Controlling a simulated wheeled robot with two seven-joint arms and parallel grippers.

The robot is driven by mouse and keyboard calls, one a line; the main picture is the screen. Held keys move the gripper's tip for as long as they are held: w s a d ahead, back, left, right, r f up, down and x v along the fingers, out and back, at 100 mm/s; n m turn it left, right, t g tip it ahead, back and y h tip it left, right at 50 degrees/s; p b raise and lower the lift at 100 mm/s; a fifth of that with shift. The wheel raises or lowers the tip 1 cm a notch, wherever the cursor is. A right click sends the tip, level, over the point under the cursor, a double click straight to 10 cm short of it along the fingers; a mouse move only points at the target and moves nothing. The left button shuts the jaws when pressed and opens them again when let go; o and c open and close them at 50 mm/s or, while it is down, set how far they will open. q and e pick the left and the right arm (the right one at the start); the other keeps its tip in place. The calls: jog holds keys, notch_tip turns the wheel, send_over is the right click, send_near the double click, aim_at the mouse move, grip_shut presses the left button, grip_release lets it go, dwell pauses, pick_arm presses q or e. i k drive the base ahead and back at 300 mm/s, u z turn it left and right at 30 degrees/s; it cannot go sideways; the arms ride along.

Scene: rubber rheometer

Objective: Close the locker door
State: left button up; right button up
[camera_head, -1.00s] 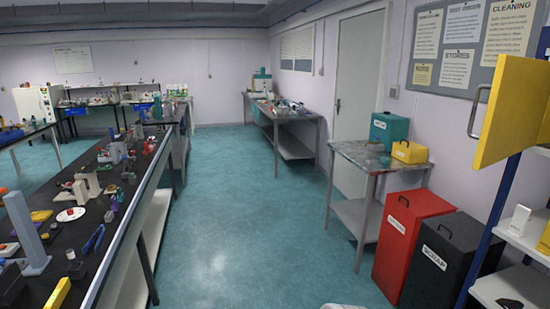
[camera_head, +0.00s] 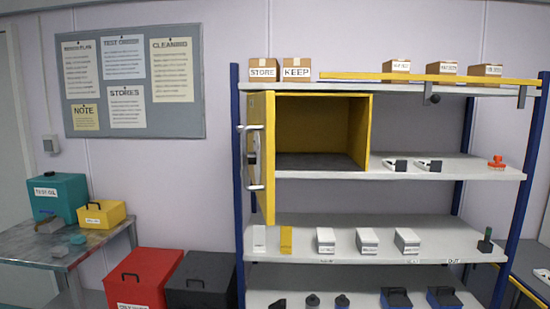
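The yellow locker (camera_head: 365,138) stands on the upper part of the blue-posted shelf rack, and its inside looks empty. Its yellow door (camera_head: 266,185) is hinged at the left side and stands open, swung out toward me. A silver bar handle (camera_head: 251,157) is on the door's left-facing side. Neither of my grippers shows in the head view, so I cannot see either one near the door.
The shelf rack (camera_head: 400,172) holds boxes and small parts. A yellow rail (camera_head: 425,78) runs along its top right. Red (camera_head: 147,278) and black (camera_head: 202,281) bins stand left of it. A metal side table (camera_head: 25,247) is further left.

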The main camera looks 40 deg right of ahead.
aim_at(259, 136)
jog(key=z, duration=0.95)
jog(key=i, duration=1.05)
jog(key=z, duration=1.35)
jog(key=k, duration=0.95)
jog(key=u, duration=0.9)
jog(key=i, duration=0.5)
jog(key=z, duration=0.05)
